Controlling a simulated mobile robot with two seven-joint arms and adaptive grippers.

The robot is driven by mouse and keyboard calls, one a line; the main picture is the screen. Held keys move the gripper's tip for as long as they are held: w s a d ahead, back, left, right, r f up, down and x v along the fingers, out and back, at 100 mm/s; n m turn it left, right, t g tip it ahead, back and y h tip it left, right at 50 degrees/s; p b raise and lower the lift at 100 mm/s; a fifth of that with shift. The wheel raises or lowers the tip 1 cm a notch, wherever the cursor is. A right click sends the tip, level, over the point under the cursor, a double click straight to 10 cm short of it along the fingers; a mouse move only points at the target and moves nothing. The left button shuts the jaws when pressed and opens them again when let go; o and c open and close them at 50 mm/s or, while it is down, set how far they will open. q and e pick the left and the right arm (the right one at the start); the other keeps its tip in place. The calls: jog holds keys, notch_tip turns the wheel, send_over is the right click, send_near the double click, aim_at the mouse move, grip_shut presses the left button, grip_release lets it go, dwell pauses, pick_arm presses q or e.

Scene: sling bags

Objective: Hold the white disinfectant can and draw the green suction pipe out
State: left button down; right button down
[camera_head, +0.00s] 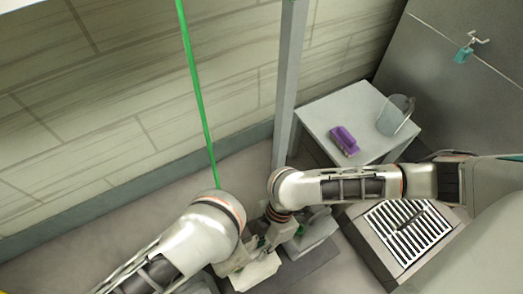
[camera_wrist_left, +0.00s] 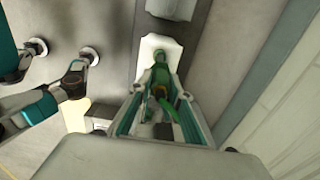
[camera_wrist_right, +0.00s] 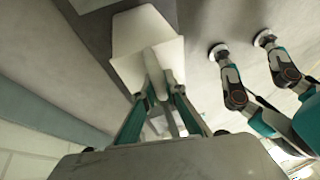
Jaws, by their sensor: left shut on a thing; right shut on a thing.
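The white disinfectant can (camera_head: 256,273) stands low at the bottom middle of the head view, partly behind my arms. In the right wrist view the can (camera_wrist_right: 143,38) is just past my right fingertips (camera_wrist_right: 165,92), which are shut on a white part of it. My right gripper (camera_head: 264,240) reaches down beside it in the head view. In the left wrist view my left gripper (camera_wrist_left: 160,88) is shut on the green suction pipe (camera_wrist_left: 160,75), with the white can (camera_wrist_left: 160,47) beyond it. How far the pipe sits in the can is hidden.
A thin green line (camera_head: 196,85) runs from the top down to my left wrist. A grey post (camera_head: 289,85) stands behind my right wrist. A white table (camera_head: 340,103) holds a purple brush (camera_head: 344,141) and a clear jug (camera_head: 393,116). A floor grate (camera_head: 408,232) lies right.

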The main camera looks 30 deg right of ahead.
pick_arm(q)
notch_tip(320, 180, up, 12)
jog(key=shift+r, duration=0.25)
dwell(2.7)
jog(key=shift+r, duration=0.15)
notch_tip(320, 180, up, 4)
jog(key=shift+f, duration=0.15)
dwell(0.7)
pick_arm(e)
jog(key=c, duration=2)
grip_release()
jog(key=shift+r, duration=0.1)
jog(key=shift+v, duration=5.95)
